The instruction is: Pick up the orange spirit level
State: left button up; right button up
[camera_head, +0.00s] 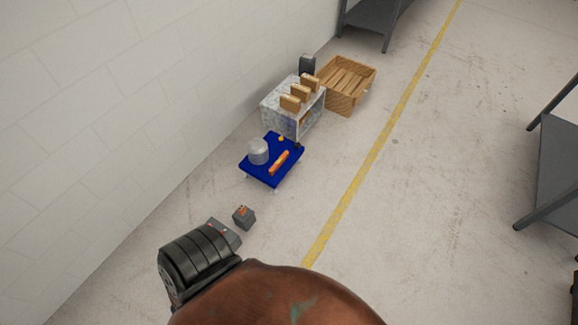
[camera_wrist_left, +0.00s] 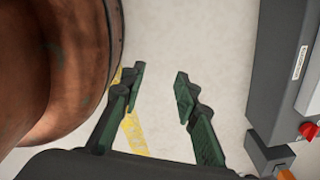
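The orange spirit level (camera_head: 279,162) lies on a low blue platform (camera_head: 268,179) beside the wall in the head view. It lies at a slant, to the right of a grey cylinder (camera_head: 258,151). My left gripper (camera_wrist_left: 158,90) shows only in the left wrist view. Its two dark green fingers are apart, with bare floor and a piece of yellow line between them. It is empty, and the spirit level is not in that view. My right gripper is in neither view.
A grey-white box with wooden blocks (camera_head: 264,107) and a wooden crate (camera_head: 347,97) stand behind the platform. A small grey box (camera_head: 244,217) stands nearer. A brown rounded surface (camera_head: 280,300) hides the near floor.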

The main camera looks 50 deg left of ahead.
aim_at(284, 157)
jog(key=i, duration=1.6)
jog(key=u, duration=0.7)
jog(key=i, duration=1.25)
jog(key=u, duration=1.75)
jog(key=i, duration=0.7)
jog(key=u, duration=0.6)
